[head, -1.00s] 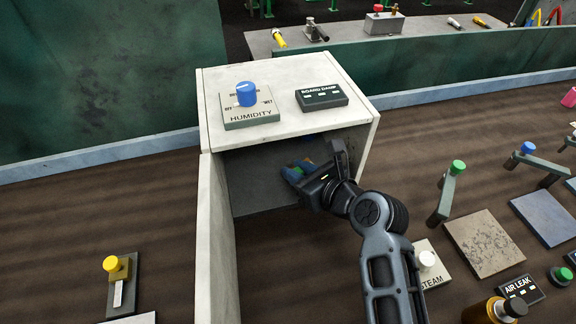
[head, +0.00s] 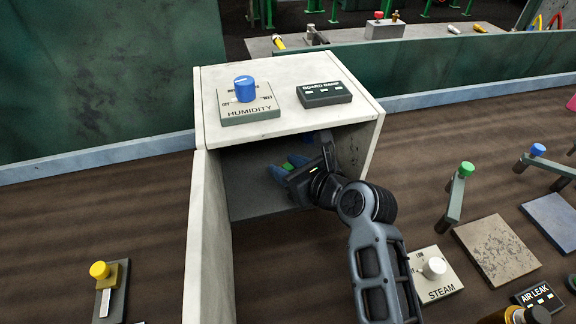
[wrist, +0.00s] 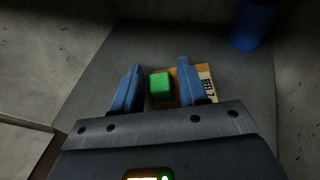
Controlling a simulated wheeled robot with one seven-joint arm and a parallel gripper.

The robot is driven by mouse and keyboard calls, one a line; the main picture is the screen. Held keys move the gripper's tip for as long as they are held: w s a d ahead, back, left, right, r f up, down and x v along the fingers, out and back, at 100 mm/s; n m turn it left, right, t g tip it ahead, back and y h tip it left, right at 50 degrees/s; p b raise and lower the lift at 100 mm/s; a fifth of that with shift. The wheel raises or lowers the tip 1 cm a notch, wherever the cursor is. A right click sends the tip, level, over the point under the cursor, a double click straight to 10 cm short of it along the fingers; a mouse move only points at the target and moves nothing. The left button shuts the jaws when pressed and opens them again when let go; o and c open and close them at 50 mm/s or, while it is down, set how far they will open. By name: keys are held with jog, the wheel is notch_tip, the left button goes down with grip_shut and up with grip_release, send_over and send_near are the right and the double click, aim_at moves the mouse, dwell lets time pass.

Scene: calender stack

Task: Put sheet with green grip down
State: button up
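The sheet (wrist: 209,77) is a small orange-brown board with a printed white label, lying on the grey floor inside the white humidity box (head: 288,103). Its green grip (wrist: 160,86) stands between the blue fingers of my gripper (wrist: 159,68), with a visible gap on each side. My gripper (head: 288,167) is open and reaches into the box through its open front. The green grip also shows in the head view (head: 288,167). The sheet itself is mostly hidden there by my gripper and arm.
A blue cylinder (wrist: 254,24) stands deeper in the box. The box's door (head: 210,235) is swung open at the left. The box top carries a blue humidity knob (head: 244,89). A steam knob (head: 433,268) and a green-topped lever (head: 459,190) are at the right.

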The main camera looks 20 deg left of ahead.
jog(key=shift+o, duration=0.5)
jog(key=shift+d+r, duration=0.1)
jog(key=shift+r, duration=0.15)
jog(key=p+v, duration=0.5)
jog(key=v, duration=0.6)
jog(key=shift+s+d+r, duration=0.1)
jog(key=shift+s+d, duration=0.15)
jog(key=shift+d, duration=0.05)
